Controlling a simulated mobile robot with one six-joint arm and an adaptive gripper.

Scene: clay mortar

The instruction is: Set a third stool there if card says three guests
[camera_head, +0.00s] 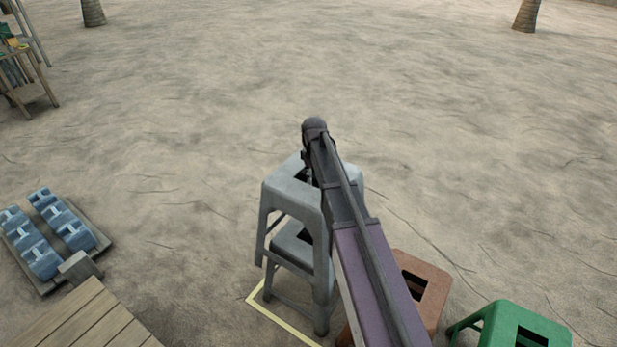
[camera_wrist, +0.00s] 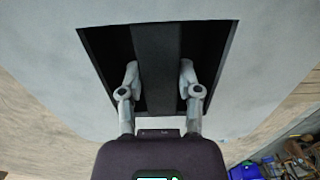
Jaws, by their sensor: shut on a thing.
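A grey stool (camera_head: 285,190) with a slotted seat is upright under my arm in the head view. Its seat (camera_wrist: 60,75) fills much of the wrist view. My gripper (camera_wrist: 158,78) is shut on the bar across the dark seat opening (camera_wrist: 155,45). A second grey stool (camera_head: 290,245) stands directly below, between the legs of the held one; I cannot tell whether they touch. A yellow outline (camera_head: 256,299) on the ground surrounds the lower stool's feet. A brown stool (camera_head: 432,275) is partly behind my arm, and a green stool (camera_head: 502,322) is right of it. No card is visible.
Blue blocks (camera_head: 35,245) lie on a low pallet at the left, near a wooden platform (camera_head: 85,320). A wooden rack (camera_head: 30,90) stands at the far left. Tree trunks (camera_head: 526,15) rise at the back. The sand between is open.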

